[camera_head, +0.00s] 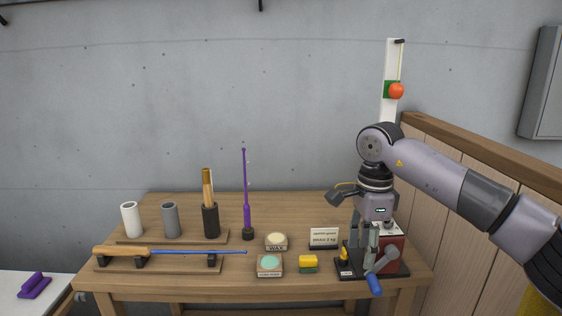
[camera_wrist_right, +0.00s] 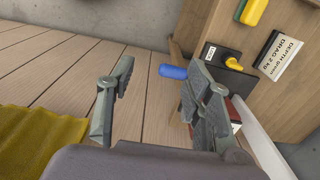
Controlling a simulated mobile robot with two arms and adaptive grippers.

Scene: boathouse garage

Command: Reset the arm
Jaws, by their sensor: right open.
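My right arm reaches in from the right in the head view. Its gripper (camera_head: 366,244) points down over the right end of the wooden bench, above a crank device. The device has a black base (camera_head: 352,274), a red body (camera_head: 393,250) and a crank with a blue handle (camera_head: 375,284). In the right wrist view my right gripper (camera_wrist_right: 157,72) is open, with its fingers well apart and nothing held. The blue handle (camera_wrist_right: 173,72) shows close to one finger; I cannot tell whether they touch. My left gripper is not in view.
A wooden partition (camera_head: 450,240) stands at the right. A white post (camera_head: 390,60) carries an orange ball (camera_head: 396,91).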

